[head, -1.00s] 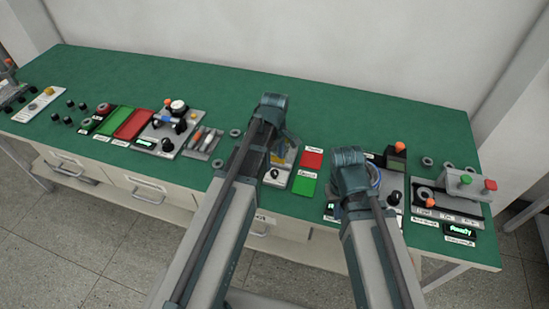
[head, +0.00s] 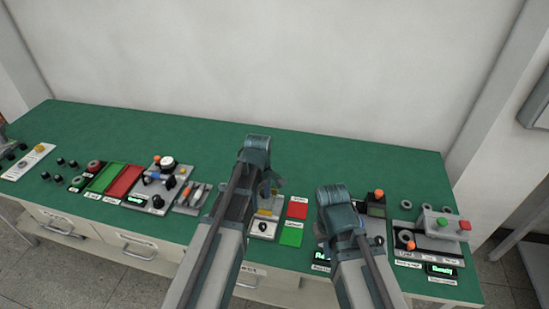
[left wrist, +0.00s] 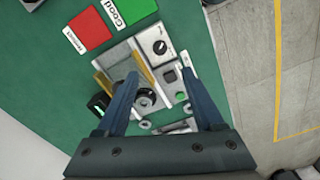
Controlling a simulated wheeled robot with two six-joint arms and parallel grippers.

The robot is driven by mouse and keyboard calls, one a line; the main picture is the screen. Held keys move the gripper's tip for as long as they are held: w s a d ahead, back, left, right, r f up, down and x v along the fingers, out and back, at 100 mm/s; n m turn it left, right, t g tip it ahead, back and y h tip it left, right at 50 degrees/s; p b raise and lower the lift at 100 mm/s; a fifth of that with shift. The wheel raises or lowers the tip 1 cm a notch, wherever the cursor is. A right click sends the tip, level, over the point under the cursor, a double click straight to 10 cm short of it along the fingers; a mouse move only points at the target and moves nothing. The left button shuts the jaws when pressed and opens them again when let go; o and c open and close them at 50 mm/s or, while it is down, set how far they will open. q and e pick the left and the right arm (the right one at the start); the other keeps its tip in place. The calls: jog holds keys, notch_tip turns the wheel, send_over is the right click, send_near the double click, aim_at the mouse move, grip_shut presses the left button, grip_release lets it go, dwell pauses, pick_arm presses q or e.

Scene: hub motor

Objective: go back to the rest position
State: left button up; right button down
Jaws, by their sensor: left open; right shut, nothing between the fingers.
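My left gripper (left wrist: 159,74) is open in the left wrist view, its two blue fingers apart. Between and beyond them lies a grey fixture (left wrist: 165,33) with a black knob, a dark round part (left wrist: 145,97) and a green button. I see no part held. In the head view my left gripper (head: 270,188) is above the middle of the bench and mostly hidden by its own arm. My right gripper (head: 345,222) is further right, above the bench's front part. Its fingers are largely hidden behind the arm, with nothing visible in them.
The green bench (head: 330,160) carries a red and a green pad (head: 296,207) between the arms. A station with green and red buttons (head: 441,222) stands at the right. More fixtures, including a white-topped gauge (head: 168,161), stand at left. The bench's back strip is clear.

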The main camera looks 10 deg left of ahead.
pick_arm(q)
jog(key=s+d+m+y, duration=0.1)
jog(key=s+d+m, duration=0.9)
jog(key=s+m, duration=0.4)
jog(key=shift+s+d+f+m+b, duration=0.25)
jog(key=shift+s+m+b, duration=0.1)
jog(key=shift+m, duration=1.15)
